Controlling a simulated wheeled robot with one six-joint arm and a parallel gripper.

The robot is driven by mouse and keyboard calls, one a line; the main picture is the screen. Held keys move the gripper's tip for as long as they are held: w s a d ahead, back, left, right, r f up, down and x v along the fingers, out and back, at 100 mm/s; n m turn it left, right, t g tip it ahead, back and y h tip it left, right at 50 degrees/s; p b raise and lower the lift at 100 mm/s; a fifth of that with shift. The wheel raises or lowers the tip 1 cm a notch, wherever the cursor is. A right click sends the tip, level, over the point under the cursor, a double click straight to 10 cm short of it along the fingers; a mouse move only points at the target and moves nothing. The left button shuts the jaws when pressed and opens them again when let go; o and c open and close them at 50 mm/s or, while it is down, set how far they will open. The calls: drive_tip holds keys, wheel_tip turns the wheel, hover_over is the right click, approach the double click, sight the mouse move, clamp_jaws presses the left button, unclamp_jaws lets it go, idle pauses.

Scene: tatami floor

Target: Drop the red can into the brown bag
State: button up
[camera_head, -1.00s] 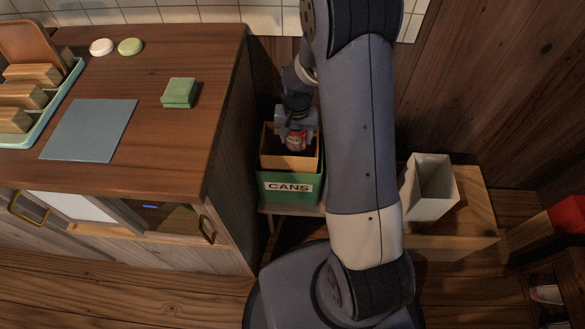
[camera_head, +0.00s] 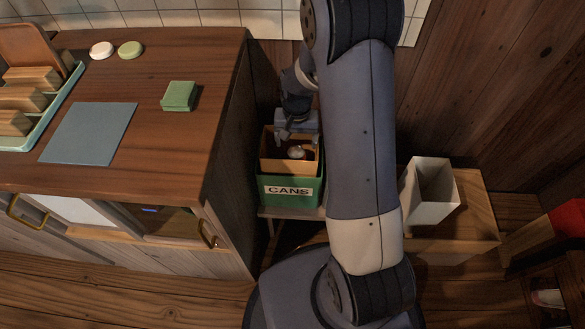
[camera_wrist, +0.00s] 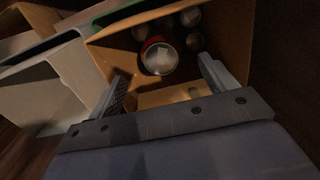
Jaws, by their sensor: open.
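The brown bag (camera_head: 277,164) stands inside the green bin labelled CANS (camera_head: 291,193), beneath my gripper. The red can (camera_wrist: 160,57) is inside the brown bag in the wrist view, with its silver end facing up. In the head view its pale top (camera_head: 296,152) shows just below the gripper. My gripper (camera_head: 297,136) is above the bag's opening. In the wrist view its two fingers (camera_wrist: 162,88) are spread wide, with nothing held between them. Several other cans (camera_wrist: 190,28) lie in the bag, past the red can.
A white open container (camera_head: 433,190) stands on a wooden stand at right. Wooden wall panels are behind.

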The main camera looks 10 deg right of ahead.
wheel_tip(320, 180, up, 10)
drive_tip(key=p, duration=0.2)
wheel_tip(320, 180, down, 11)
drive_tip(key=b, duration=0.2)
drive_tip(key=shift+b, duration=0.3)
wheel_tip(320, 180, up, 4)
drive_tip(key=p, duration=0.3)
drive_tip(key=shift+r+p, duration=0.75)
drive_tip(key=shift+r, duration=0.25)
